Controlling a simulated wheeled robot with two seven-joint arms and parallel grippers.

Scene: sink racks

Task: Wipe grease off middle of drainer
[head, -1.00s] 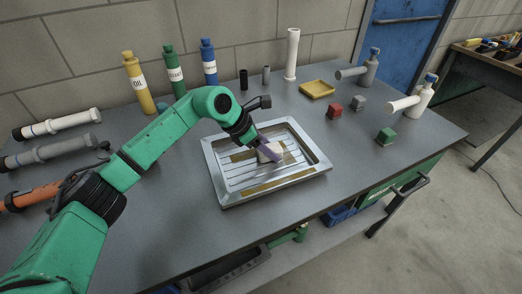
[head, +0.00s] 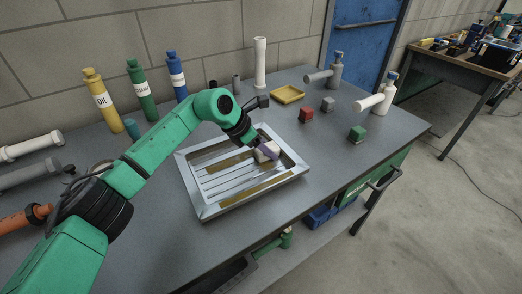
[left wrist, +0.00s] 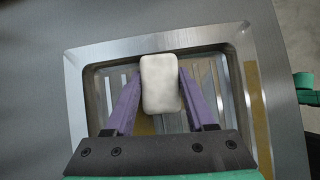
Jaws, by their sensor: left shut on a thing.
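The metal drainer (head: 190,188) lies on the grey bench, a shallow rimmed tray with slots. A brown grease strip (head: 230,163) runs along its middle, and another brown strip (head: 257,188) lies along its front side. My left gripper (head: 266,152) has purple fingers shut on a whitish sponge-like block (head: 268,150), over the right part of the drainer. In the left wrist view the block (left wrist: 161,85) sits between both fingers; brown shows below it (left wrist: 144,128) and along the right side (left wrist: 257,110). Contact with the drainer is hidden. My right gripper is out of view.
Yellow (head: 101,98), green (head: 141,90) and blue (head: 176,75) bottles stand behind my arm. A white tube (head: 260,63), yellow tray (head: 287,94), small red (head: 306,115) and green (head: 357,133) blocks and pump bottles stand behind and right.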

